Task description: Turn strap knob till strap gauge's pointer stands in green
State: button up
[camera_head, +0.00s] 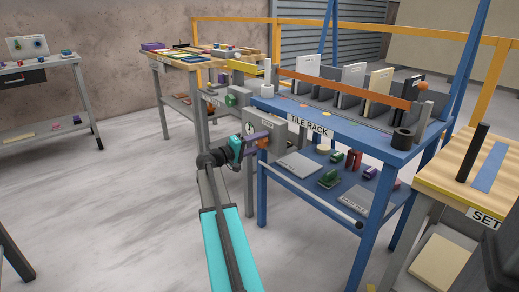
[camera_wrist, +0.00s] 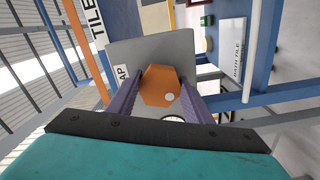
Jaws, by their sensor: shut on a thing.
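The strap knob is an orange, many-sided knob with a pale dot (camera_wrist: 158,86), on the front of a grey box (camera_wrist: 130,50). My gripper (camera_wrist: 156,98) has its two purple fingers on either side of the knob, shut on it. In the head view my gripper (camera_head: 259,138) reaches the grey box (camera_head: 284,124) at the left end of the blue rack table, and a bit of orange knob (camera_head: 263,143) shows at the fingertips. The strap gauge (camera_head: 250,128) is a small white dial there. In the wrist view only the gauge's edge (camera_wrist: 172,119) shows; the pointer is unreadable.
The blue tile rack table (camera_head: 375,138) holds upright tiles behind an orange bar (camera_head: 345,90). Its lower shelf (camera_head: 310,185) carries tiles and small coloured blocks. A wooden bench (camera_head: 450,180) stands at the right. The floor at left (camera_head: 110,210) is clear.

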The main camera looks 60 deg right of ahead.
jog(key=shift+f+m+b, duration=0.15)
jog(key=shift+m+b, duration=0.65)
jog(key=shift+m, duration=0.2)
jog(key=o, duration=1)
jog(key=shift+o, duration=0.2)
jog(key=p+v, duration=0.3)
jog(key=v, duration=1)
jog(key=shift+w+a+p, duration=0.2)
jog(key=shift+a+p, duration=0.1)
jog(key=shift+a, duration=0.05)
